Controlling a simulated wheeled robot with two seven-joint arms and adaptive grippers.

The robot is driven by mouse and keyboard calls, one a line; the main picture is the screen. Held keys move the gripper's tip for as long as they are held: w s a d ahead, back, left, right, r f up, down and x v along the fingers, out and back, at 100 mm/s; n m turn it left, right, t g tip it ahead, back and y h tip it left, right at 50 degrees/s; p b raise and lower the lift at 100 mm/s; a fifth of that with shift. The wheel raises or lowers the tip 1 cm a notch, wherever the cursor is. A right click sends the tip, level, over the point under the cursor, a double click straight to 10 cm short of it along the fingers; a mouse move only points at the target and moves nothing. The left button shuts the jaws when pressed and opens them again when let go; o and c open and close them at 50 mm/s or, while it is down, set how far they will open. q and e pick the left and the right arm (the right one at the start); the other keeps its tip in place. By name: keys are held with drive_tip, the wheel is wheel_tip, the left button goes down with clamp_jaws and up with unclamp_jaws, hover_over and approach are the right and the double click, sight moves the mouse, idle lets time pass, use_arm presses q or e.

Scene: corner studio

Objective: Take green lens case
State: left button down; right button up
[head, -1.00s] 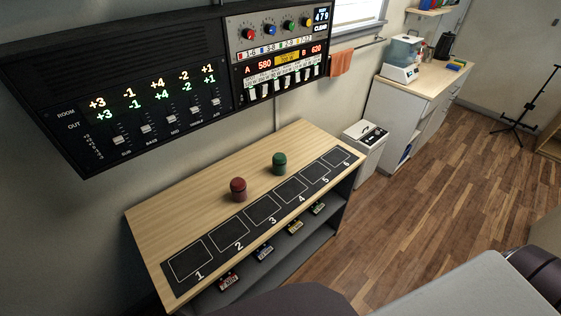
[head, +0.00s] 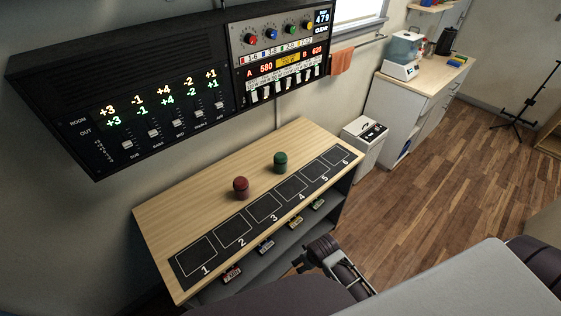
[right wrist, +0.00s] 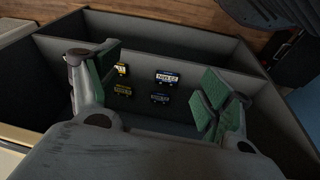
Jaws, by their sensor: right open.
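A green round lidded case (head: 281,162), which fits the green lens case, stands upright on the wooden tabletop (head: 180,210), behind the numbered strip. A similar red case (head: 241,188) stands to its left. My right gripper (head: 312,256) is in front of the table's front side, lower than the top and apart from both cases. In the right wrist view its fingers (right wrist: 162,75) are spread with nothing between them. The green case is not seen in that view. My left gripper is not in view.
A black strip (head: 263,208) with squares numbered 1 to 6 runs along the table's front. Small labelled tags show below the top, also in the right wrist view (right wrist: 166,77). A black panel with sliders (head: 150,100) hangs above. Wood floor (head: 420,190) is open at right.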

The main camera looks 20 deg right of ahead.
drive_tip(key=w+r+n+t+h+p, duration=0.2)
drive_tip(key=w+r+n, duration=0.35)
drive_tip(key=r, duration=0.75)
drive_tip(key=w+n, duration=0.3)
drive_tip(key=w+r+n+t+h, duration=0.1)
drive_tip(key=w+n, duration=0.2)
drive_tip(key=w, duration=0.1)
drive_tip(key=w+a+r+n+t+h, duration=0.1)
drive_tip(key=w+n, duration=0.2)
drive_tip(key=w, duration=0.1)
drive_tip(key=shift+p, duration=0.4)
drive_tip(key=w+a+r+n+t+h, duration=0.1)
drive_tip(key=w+n+t, duration=0.4)
drive_tip(key=w+n, duration=0.7)
drive_tip(key=shift+a+r+n+h, duration=0.25)
drive_tip(key=shift+n+h, duration=0.25)
drive_tip(key=shift+n, duration=0.25)
